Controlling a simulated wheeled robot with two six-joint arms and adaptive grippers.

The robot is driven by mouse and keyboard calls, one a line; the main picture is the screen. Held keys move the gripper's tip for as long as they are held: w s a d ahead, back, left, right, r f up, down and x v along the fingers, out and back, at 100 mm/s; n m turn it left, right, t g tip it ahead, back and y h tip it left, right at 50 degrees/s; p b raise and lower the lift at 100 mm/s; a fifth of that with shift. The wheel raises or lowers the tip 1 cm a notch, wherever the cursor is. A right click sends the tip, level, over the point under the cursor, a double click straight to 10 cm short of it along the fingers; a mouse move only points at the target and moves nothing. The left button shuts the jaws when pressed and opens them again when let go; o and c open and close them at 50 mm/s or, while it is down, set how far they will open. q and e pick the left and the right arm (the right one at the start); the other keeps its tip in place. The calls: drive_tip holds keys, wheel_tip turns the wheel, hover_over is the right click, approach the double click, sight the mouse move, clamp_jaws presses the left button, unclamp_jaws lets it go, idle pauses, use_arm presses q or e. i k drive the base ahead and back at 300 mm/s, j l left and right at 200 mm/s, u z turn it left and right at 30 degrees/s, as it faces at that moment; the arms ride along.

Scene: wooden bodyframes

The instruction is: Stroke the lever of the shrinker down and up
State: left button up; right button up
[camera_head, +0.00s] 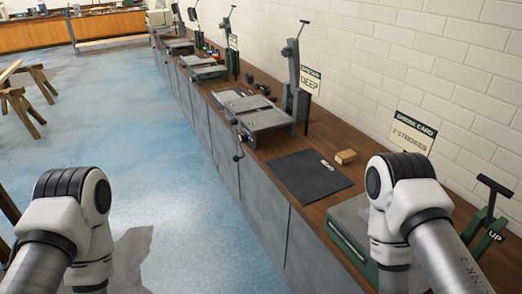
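The nearest machine is a green shrinker (348,236) at the lower right of the bench, partly hidden behind my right arm. A lever with a black T-handle (496,186) stands at the right edge, with a dark tag reading "UP" (495,237) low on it. The handle is raised and tilted. A card (412,132) behind the shrinker reads "STROKES"; its first character is unclear. My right arm's links cross in front of the shrinker, left of the lever. My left arm is at lower left over the floor. Neither gripper's fingers show.
A black mat (310,176) and a small wooden block (346,157) lie on the bench. A grey machine (262,116) with a tall lever (300,35) and a "DEEP" sign (310,81) stands farther back. A brick wall runs behind. Blue floor (160,160) is open at left.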

sight(495, 187)
drive_tip(key=z, duration=1.25)
